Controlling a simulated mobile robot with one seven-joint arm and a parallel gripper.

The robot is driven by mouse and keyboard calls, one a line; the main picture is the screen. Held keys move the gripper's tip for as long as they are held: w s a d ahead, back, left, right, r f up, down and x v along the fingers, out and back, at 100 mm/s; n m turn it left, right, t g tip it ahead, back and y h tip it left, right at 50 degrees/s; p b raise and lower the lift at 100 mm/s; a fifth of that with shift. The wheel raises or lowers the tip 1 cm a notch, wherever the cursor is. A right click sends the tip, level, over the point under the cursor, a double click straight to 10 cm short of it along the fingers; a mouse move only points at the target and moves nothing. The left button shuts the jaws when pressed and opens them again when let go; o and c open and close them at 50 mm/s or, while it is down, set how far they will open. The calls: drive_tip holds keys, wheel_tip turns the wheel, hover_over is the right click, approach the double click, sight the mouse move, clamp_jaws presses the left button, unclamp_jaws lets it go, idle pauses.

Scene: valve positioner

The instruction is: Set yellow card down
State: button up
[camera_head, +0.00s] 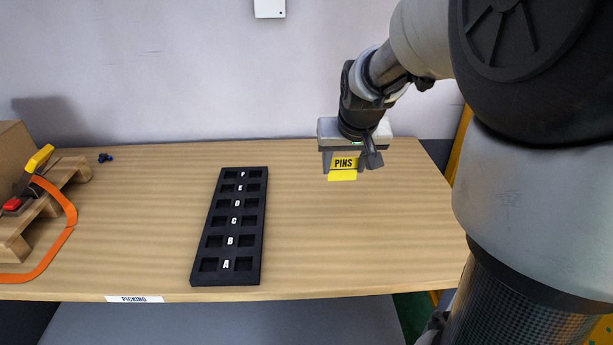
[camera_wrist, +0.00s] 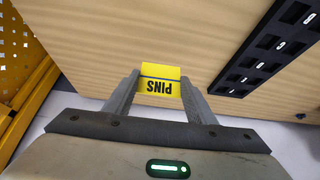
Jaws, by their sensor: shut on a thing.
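My gripper (camera_head: 342,170) is over the right part of the wooden table (camera_head: 310,240). It is shut on the yellow card (camera_head: 343,175), which bears the word "PINS" in black. In the wrist view the card (camera_wrist: 160,86) sits between the two grey fingers of my gripper (camera_wrist: 160,92), with the bare table top behind it. The card seems to be above the table, but its exact height cannot be told.
A black tray (camera_head: 262,230) with two rows of empty square pockets and white letters lies left of my gripper. The table right of the tray is clear.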

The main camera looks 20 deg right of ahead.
drive_tip(key=shift+w+d+f, duration=0.25)
drive_tip(key=shift+w, duration=0.05)
wheel_tip(320, 180, down, 10)
drive_tip(key=b, duration=0.3)
drive_tip(key=shift+r, duration=0.25)
drive_tip(key=shift+f, duration=0.15)
drive_tip(key=o, duration=1)
